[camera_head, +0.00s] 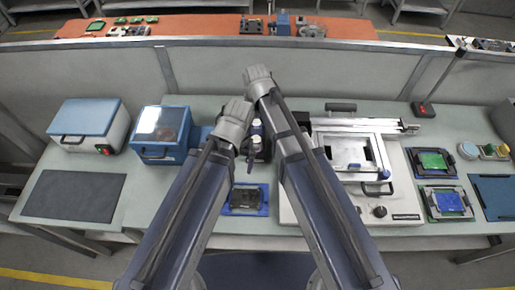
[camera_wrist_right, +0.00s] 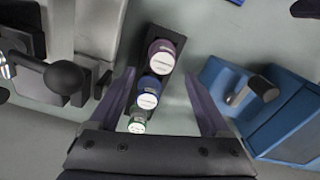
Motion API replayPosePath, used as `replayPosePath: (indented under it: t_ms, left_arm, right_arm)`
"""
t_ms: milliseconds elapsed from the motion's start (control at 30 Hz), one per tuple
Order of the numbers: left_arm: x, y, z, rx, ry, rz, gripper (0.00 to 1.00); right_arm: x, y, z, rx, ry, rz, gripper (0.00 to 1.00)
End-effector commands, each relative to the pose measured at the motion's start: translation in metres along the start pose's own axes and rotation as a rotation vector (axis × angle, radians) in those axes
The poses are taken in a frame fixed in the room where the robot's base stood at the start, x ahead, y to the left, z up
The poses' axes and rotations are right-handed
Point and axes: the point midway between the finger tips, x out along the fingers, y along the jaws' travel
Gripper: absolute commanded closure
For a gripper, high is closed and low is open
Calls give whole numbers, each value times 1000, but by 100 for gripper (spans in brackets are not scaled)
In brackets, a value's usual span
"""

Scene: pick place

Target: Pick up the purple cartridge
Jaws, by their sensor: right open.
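The purple cartridge (camera_wrist_right: 162,57) stands in a dark narrow holder (camera_wrist_right: 175,87) in the right wrist view, with its round white label facing the camera. It is the farthest of three in a row. My right gripper (camera_wrist_right: 160,76) is open above the row, one finger on each side, and holds nothing. The purple cartridge is just beyond the fingertips in that picture. In the head view, my arms mostly hide the row, and I cannot tell the purple one apart there. My left gripper cannot be made out.
A blue-labelled cartridge (camera_wrist_right: 149,91) and a green one (camera_wrist_right: 137,124) stand in the same holder. A blue box (camera_head: 163,133) with a handle is left of the row. A white machine (camera_head: 350,160) is on the right. A dark mat (camera_head: 74,196) lies at left.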

Motion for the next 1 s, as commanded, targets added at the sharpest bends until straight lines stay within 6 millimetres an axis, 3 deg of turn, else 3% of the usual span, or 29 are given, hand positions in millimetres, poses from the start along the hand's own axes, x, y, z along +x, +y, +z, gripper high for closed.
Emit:
replayPosePath:
  t_ms: [200,567,900,1000]
  left_arm:
    - [23,2,-1,0,0,0,0]
    - [32,3,-2,0,0,0,0]
    - [72,7,-4,0,0,0,0]
    - [76,7,-4,0,0,0,0]
  right_arm:
    - [23,0,1,0,0,0,19]
    - [32,-1,2,-1,0,0,19]
    - [72,-5,5,-1,0,0,19]
    - [76,-5,5,-1,0,0,19]
